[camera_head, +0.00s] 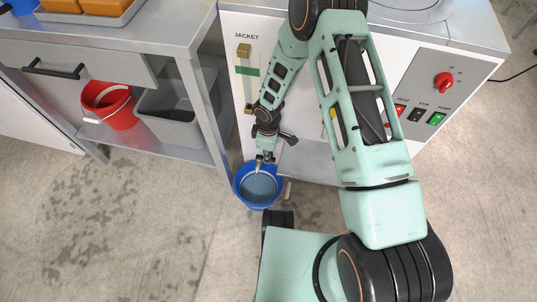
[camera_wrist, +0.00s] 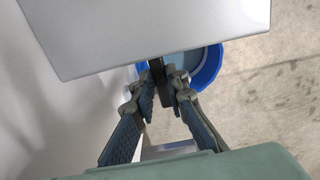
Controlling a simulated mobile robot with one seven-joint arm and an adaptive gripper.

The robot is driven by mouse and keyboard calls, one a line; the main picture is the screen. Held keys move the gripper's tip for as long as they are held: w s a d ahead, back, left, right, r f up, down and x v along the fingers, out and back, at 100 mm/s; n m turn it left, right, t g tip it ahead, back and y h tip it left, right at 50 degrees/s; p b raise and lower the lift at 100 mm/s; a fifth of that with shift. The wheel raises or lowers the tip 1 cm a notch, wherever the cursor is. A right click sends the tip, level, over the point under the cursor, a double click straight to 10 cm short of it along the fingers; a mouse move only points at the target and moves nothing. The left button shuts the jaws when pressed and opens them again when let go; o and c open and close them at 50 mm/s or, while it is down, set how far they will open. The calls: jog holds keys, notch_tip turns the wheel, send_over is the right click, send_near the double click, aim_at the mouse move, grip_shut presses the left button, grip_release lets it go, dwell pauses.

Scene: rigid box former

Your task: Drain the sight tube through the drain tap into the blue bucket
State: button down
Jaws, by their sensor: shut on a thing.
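The blue bucket (camera_head: 238,187) stands on the floor against the machine's front, with a grey-blue surface inside it. Its rim also shows in the wrist view (camera_wrist: 213,68), beyond my fingertips. The sight tube (camera_head: 247,88) runs upright between brass fittings under the JACKET label, with a green band across it; its liquid level is too small to tell. My gripper (camera_head: 265,158) is low at the machine's front, above the bucket's back rim. In the wrist view its fingers (camera_wrist: 166,80) are shut on a narrow dark piece (camera_wrist: 157,70), apparently the drain tap's handle. The tap's body is hidden.
A flat grey panel (camera_wrist: 150,35) covers the top of the wrist view, close above my fingertips. The machine's control panel (camera_head: 432,95) has a red knob. A red bucket (camera_head: 110,104) and a grey bin (camera_head: 175,122) sit on the bench's lower shelf. Floor left of the bucket is clear.

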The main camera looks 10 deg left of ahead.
jog(key=c, duration=1.9)
grip_release()
jog(key=shift+c, duration=0.2)
jog(key=shift+r, duration=0.1)
notch_tip(320, 180, up, 12)
